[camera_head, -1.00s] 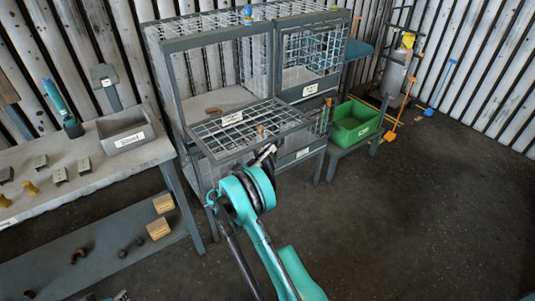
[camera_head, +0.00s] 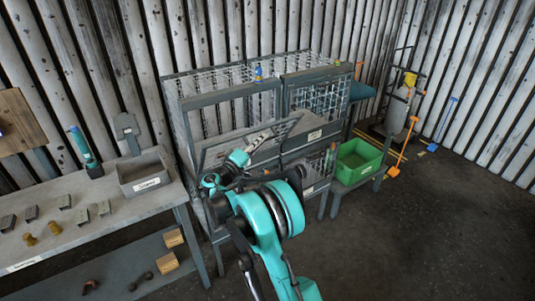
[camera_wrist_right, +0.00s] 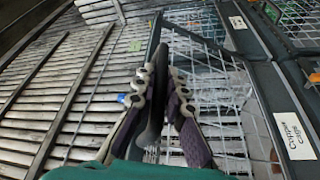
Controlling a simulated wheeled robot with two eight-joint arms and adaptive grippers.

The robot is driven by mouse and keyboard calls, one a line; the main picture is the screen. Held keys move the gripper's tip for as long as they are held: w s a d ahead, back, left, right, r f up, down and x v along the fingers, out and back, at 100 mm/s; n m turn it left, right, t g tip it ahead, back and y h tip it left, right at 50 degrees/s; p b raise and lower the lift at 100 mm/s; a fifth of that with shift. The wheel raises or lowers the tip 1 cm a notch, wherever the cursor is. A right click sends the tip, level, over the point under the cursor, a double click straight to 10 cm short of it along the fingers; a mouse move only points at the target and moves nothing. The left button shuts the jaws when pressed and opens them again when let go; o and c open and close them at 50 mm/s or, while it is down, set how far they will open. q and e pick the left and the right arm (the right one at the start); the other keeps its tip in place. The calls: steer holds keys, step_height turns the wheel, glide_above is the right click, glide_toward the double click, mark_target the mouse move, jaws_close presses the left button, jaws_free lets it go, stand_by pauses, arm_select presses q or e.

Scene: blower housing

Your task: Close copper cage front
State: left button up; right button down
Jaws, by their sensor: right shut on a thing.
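The copper cage (camera_head: 227,97) is a grey-framed wire-mesh cage at the back centre in the head view. Its front panel (camera_head: 270,126) is a mesh flap, tilted partly up from flat, with the opening above it still uncovered. My right gripper (camera_head: 262,138) is at the panel's free edge. In the right wrist view the gripper (camera_wrist_right: 158,85) is shut on the grey frame bar, with the panel's mesh (camera_wrist_right: 210,85) to its right. A label (camera_wrist_right: 293,135) there reads "Copper cage". My arm hides part of the panel's lower side. My left gripper is not in view.
A second mesh cage (camera_head: 320,93) adjoins on the right, its front upright. A green bin (camera_head: 358,162) stands to its right. A workbench (camera_head: 110,222) with a grey box (camera_head: 142,172) and small parts is at left.

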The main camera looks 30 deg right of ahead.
steer(key=w+r+n+p, duration=0.1)
steer(key=w, duration=0.1)
steer(key=w+r+n+p, duration=0.1)
steer(key=w+r, duration=0.1)
steer(key=w, duration=0.1)
steer(key=w+r+n+y+p, duration=0.1)
steer(key=w+r, duration=0.1)
steer(key=shift+w+a+r+n, duration=0.2)
steer(key=shift+a+r+n, duration=0.05)
steer(key=shift+a+n, duration=0.05)
steer(key=w+r+n+y+p, duration=0.1)
steer(key=w+r+n+p, duration=0.1)
steer(key=w, duration=0.5)
steer(key=shift+a+n+g+p, duration=0.25)
steer(key=shift+n+g+p, duration=0.2)
steer(key=shift+p, duration=0.3)
steer(key=shift+w, duration=0.1)
steer(key=c, duration=1.6)
jaws_free()
steer(key=shift+w, duration=0.1)
steer(key=shift+w+f, duration=0.1)
steer(key=shift+f, duration=0.1)
